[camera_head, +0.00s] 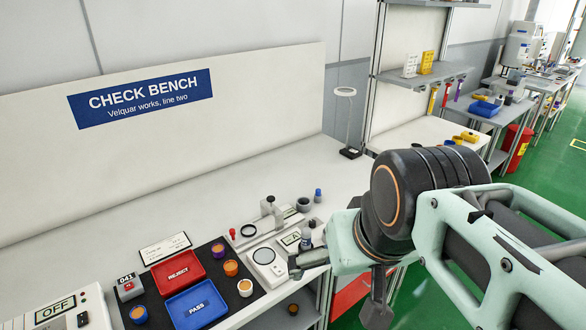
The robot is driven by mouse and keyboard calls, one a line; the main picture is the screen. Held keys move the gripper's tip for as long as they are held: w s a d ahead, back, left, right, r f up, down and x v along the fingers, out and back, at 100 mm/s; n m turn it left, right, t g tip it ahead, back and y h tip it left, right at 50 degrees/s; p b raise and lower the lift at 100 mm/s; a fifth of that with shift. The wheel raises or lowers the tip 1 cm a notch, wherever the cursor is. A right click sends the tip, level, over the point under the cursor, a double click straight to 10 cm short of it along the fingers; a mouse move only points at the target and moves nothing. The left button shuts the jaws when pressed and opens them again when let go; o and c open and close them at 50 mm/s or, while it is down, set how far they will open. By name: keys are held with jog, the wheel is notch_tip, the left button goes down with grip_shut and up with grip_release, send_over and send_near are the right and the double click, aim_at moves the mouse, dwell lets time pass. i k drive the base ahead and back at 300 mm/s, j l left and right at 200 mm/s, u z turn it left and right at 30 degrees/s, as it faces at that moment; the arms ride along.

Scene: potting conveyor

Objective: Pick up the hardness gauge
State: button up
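No label in view names the hardness gauge, and I cannot tell for sure which item it is. A small grey and dark upright item (306,239) stands on the bench just behind my gripper, partly hidden by it. A grey metal stand (270,216) on a flat base is behind it to the left. My gripper (336,289) is at the bench's front right edge, its dark fingers spread wide apart. One finger reaches left over the bench and the other hangs down in front of the edge. I see nothing held between them.
A white check bench (235,190) carries a dark mat with a red REJECT tray (178,272), a blue PASS tray (193,305), several small pots, a round-plated device (264,256) and a ring magnifier (248,230). A lamp (348,120) stands behind. The bench's back is clear.

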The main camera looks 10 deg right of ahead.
aim_at(306, 232)
jog(key=j+z, duration=0.1)
jog(key=i+l+u, duration=0.15)
jog(key=u, duration=0.3)
jog(key=i+l+u, duration=0.1)
jog(key=l+u, duration=0.2)
jog(key=u, duration=0.15)
jog(key=i+l+u, duration=0.15)
jog(key=l+u, duration=0.15)
jog(key=l, duration=0.45)
jog(key=l+u, duration=0.3)
jog(key=l, duration=0.5)
jog(key=i+l+z, duration=0.1)
jog(key=z, duration=0.25)
